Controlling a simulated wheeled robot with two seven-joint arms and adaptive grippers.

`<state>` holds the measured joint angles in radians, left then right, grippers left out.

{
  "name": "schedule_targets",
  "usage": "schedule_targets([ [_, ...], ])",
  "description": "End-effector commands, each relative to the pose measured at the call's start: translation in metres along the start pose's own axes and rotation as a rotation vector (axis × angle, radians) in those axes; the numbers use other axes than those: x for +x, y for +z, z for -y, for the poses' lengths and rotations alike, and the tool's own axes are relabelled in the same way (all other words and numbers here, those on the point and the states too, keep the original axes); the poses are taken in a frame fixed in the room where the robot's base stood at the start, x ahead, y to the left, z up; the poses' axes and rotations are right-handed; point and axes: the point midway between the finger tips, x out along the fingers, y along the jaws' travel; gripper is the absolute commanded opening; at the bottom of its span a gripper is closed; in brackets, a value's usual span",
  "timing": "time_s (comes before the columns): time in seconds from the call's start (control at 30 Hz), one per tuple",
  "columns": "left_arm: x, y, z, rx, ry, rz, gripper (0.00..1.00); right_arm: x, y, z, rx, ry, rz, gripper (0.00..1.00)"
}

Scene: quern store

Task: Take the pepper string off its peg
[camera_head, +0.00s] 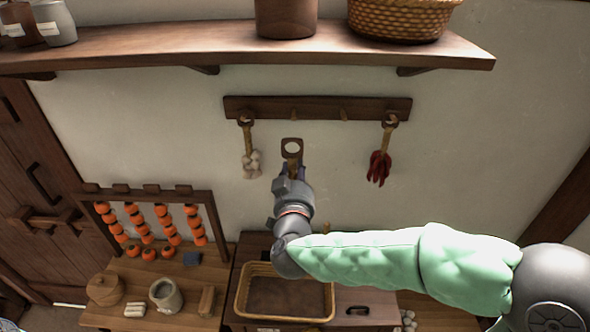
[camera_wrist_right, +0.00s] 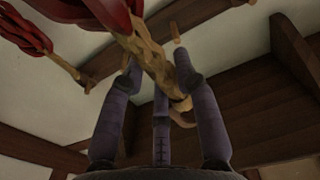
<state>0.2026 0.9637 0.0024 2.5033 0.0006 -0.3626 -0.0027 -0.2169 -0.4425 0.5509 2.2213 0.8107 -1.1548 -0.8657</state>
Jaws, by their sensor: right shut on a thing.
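My right gripper (camera_head: 291,172) is in front of the wall, below the dark peg rail (camera_head: 270,105). It is shut on the braided cord of a pepper string, whose wooden loop (camera_head: 291,148) stands above the fingers, apart from the rail. In the right wrist view the fingers (camera_wrist_right: 160,62) close around the braid (camera_wrist_right: 150,52), and the red peppers (camera_wrist_right: 95,10) hang close to the camera. In the head view the gripper hides these peppers. A second red pepper string (camera_head: 379,167) hangs on the right peg; it also shows in the wrist view (camera_wrist_right: 25,35). My left gripper is out of view.
A garlic string (camera_head: 251,163) hangs on the left peg; the two middle pegs are bare. A shelf (camera_head: 230,45) with a pot and basket juts out above. Below stand a shallow wicker tray (camera_head: 240,300), a rack of orange fruit (camera_head: 160,195) and a grey jar (camera_head: 166,296).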

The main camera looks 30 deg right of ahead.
Motion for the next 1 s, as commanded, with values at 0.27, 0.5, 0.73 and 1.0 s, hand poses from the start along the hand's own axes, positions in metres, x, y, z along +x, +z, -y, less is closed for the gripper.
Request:
schedule_targets([
  [0.27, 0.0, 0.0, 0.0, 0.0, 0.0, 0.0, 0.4, 0.0, -0.001, 0.0, 0.0, 0.0, 0.0, 0.0],
  [0.5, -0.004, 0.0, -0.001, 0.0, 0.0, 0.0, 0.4, -0.005, -0.002, 0.001, 0.001, -0.001, -0.001, 0.0],
  [0.73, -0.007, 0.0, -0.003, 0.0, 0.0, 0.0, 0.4, -0.013, -0.002, 0.001, 0.001, -0.001, 0.001, 0.0],
  [1.0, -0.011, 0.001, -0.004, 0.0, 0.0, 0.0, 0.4, -0.022, -0.003, 0.001, 0.001, -0.001, -0.001, 0.0],
])
